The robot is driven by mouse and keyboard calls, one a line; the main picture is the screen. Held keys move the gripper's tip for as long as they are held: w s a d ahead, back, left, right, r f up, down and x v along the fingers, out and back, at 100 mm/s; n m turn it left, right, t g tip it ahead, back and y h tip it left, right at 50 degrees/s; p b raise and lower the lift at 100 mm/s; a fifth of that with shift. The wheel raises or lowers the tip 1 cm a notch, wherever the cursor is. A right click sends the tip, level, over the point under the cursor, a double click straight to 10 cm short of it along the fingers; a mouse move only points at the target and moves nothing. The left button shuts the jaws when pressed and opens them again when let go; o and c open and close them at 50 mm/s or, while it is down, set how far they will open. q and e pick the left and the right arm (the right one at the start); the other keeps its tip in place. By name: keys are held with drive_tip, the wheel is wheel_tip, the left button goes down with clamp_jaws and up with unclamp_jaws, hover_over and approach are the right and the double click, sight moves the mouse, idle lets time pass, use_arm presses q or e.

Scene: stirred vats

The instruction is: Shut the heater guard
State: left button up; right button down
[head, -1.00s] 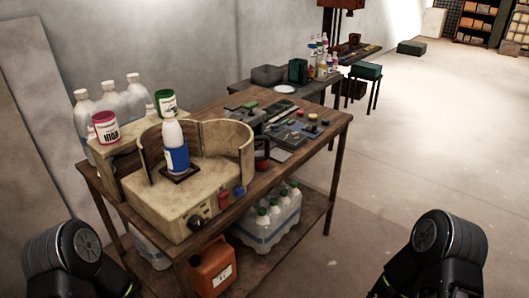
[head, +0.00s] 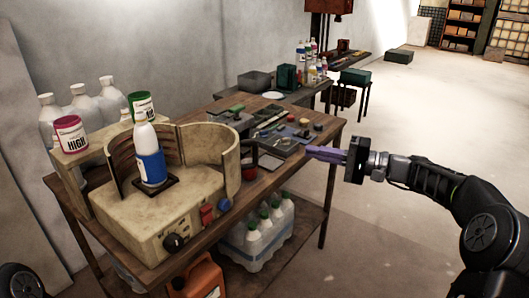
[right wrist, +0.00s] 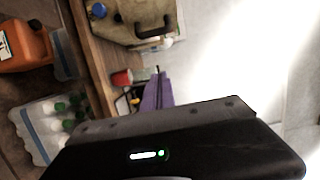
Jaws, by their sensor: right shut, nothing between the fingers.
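The cream heater (head: 130,215) stands on the near end of the wooden table, with a dark knob and red and blue switches on its front. A white bottle with a blue label (head: 150,160) stands on its dark plate. The curved cream heater guard (head: 205,147) stands behind and to the right of the bottle, open towards the front. In the right wrist view the guard (right wrist: 120,28) shows a dark handle. My right gripper (head: 310,153), with purple fingers, is shut and empty, right of the guard and apart from it. My left gripper is out of view.
A red cup (right wrist: 122,78) stands beside the guard. Pink-labelled (head: 70,135) and green-labelled (head: 142,106) tubs and white bottles stand behind the heater. Trays of small parts (head: 285,145) lie farther along the table. Bottles (head: 260,235) and an orange can (head: 198,280) sit below.

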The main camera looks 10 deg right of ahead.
drive_tip(key=shift+a, duration=0.1)
drive_tip(key=w+a+p, duration=0.1)
drive_tip(key=w+a, duration=0.2)
drive_tip(key=a, duration=0.8)
drive_tip(key=shift+f, duration=0.15)
drive_tip(key=shift+a, duration=0.1)
idle(0.4)
